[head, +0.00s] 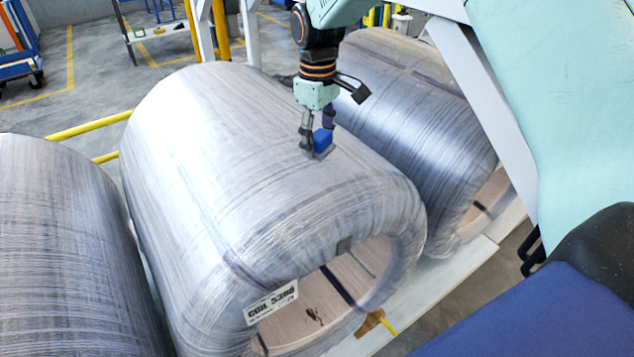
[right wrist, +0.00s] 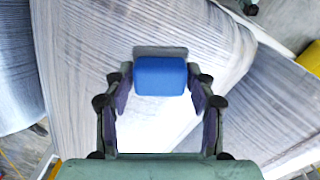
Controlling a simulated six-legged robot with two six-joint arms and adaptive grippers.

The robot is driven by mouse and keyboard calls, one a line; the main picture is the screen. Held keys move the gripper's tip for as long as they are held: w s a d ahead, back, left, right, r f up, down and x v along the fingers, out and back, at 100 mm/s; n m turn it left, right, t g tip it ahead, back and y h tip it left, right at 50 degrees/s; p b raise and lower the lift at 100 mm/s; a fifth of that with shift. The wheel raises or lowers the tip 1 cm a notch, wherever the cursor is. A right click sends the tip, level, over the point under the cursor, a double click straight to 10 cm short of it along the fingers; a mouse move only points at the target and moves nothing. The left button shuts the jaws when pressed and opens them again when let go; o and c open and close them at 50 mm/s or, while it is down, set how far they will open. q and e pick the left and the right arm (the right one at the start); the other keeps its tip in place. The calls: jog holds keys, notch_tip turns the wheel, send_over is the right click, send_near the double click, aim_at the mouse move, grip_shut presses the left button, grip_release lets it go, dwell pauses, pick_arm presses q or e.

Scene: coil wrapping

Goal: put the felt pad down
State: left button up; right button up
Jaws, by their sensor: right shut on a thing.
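The felt pad (head: 322,142) has a blue block on a thin grey base. It also shows in the right wrist view (right wrist: 160,76), between the two fingers. My right gripper (head: 316,138) is shut on the blue block, over the upper right side of the middle wrapped coil (head: 230,170). The grey base is at or just above the wrap; I cannot tell whether it touches. The coil lies on its side, with a white label (head: 271,303) by its open core. My left gripper is not in view.
Another wrapped coil (head: 420,110) lies close on the right, and one more (head: 50,240) on the left. A small grey patch (head: 344,245) is on the middle coil near its end edge. Yellow rails (head: 90,127) stand behind the coils.

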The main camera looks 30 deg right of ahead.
send_over(320, 188)
jog(key=f, duration=0.5)
jog(key=shift+s+d+f, duration=0.1)
jog(key=shift+s+d, duration=0.15)
jog(key=f, duration=0.4)
jog(key=shift+w+a+f, duration=0.25)
jog(key=shift+w+a, duration=0.05)
jog(key=shift+w, duration=0.05)
jog(key=shift+d+f, duration=0.1)
jog(key=shift+s+d, duration=0.15)
jog(key=shift+s, duration=0.05)
jog(key=shift+a+f, duration=0.1)
jog(key=shift+a, duration=0.1)
jog(key=o, duration=1.2)
jog(key=shift+w, duration=0.15)
jog(key=shift+o, duration=0.3)
jog(key=shift+d, duration=0.15)
